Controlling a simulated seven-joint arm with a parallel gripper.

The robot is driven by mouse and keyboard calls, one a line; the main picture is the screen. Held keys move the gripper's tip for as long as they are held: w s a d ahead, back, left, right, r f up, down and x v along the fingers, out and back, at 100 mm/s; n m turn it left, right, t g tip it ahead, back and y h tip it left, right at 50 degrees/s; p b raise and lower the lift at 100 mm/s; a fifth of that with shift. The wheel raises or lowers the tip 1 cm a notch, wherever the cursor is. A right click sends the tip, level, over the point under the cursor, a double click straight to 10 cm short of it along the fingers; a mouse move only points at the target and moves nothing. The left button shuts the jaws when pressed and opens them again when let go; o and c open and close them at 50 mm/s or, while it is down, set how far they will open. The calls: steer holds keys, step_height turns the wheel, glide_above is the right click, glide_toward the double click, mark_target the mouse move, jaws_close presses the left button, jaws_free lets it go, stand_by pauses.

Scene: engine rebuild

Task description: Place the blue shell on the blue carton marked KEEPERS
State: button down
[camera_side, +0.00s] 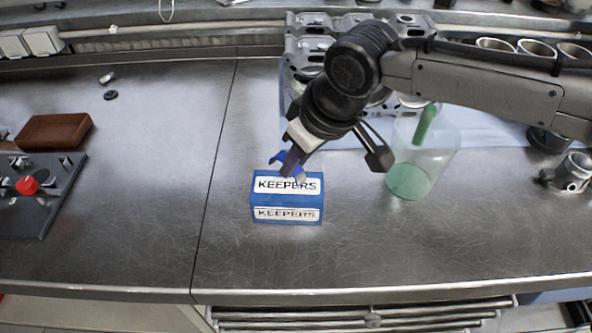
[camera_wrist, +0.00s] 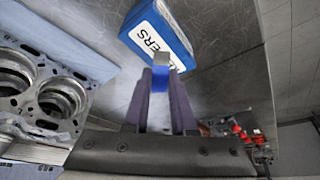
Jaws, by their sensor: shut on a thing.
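The blue carton marked KEEPERS (camera_side: 287,215) stands on the steel bench, below and in front of my gripper in the side view. It also shows at the top of the wrist view (camera_wrist: 178,22). My gripper (camera_side: 291,163) is tilted down over the carton's top back edge. It is shut on the blue shell (camera_side: 277,158), a small curved piece partly hidden by the fingers. In the wrist view the shell (camera_wrist: 160,83) shows between the two fingers, with a grey end beyond the fingertips. I cannot tell whether the shell touches the carton.
A clear jar (camera_side: 409,183) with green contents stands right of the carton. An engine block (camera_wrist: 55,95) lies behind my arm. A control panel with a red knob (camera_side: 27,185) and a brown block (camera_side: 54,131) are at the left. The bench left of the carton is clear.

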mark_target(298, 171)
steer(key=shift+f, duration=1.6)
steer(key=shift+f, duration=0.1)
steer(key=c, duration=0.7)
jaws_free()
steer(key=shift+c, duration=0.2)
steer(key=v, duration=1.2)
